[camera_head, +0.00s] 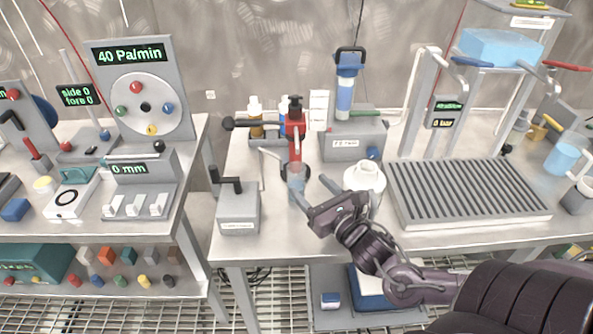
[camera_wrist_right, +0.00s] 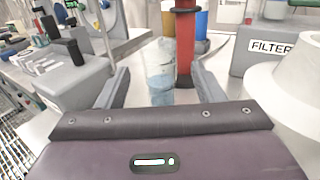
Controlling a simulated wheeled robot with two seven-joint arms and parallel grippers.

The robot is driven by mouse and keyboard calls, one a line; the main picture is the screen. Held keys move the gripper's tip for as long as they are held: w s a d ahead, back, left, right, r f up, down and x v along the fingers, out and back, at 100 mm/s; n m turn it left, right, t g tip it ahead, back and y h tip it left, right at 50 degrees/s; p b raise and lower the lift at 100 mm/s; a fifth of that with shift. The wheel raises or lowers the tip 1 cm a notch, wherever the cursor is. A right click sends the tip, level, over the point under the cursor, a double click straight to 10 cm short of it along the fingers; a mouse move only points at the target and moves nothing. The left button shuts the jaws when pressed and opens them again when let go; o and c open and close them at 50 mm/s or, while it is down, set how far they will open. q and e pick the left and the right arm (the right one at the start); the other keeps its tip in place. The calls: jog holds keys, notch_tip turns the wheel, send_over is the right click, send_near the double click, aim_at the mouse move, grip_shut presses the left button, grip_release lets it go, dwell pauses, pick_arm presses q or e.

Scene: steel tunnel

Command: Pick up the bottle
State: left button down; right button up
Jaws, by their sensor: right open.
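A small clear bluish bottle or cup (camera_head: 297,182) stands on the middle table, in front of the red stand. In the right wrist view this clear vessel (camera_wrist_right: 160,82) shows between my two fingers, a little beyond them. My right gripper (camera_head: 311,186) is open and points toward the red stand; its fingers also show spread and empty in the right wrist view (camera_wrist_right: 160,92). I cannot tell which one is meant. My left gripper is not in view.
The red stand (camera_head: 295,130) rises just behind the clear vessel. A grey crank box (camera_head: 238,210) is on the left and a ribbed tray (camera_head: 468,190) on the right.

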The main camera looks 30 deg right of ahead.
aim_at(292, 168)
jog(key=shift+w+d, duration=0.2)
jog(key=shift+w, duration=0.6)
jog(key=shift+w+a+r, duration=0.15)
jog(key=shift+w+a, duration=0.05)
jog(key=shift+w, duration=0.65)
jog(key=w, duration=0.4)
jog(key=shift+w, duration=0.35)
jog(key=c, duration=1.2)
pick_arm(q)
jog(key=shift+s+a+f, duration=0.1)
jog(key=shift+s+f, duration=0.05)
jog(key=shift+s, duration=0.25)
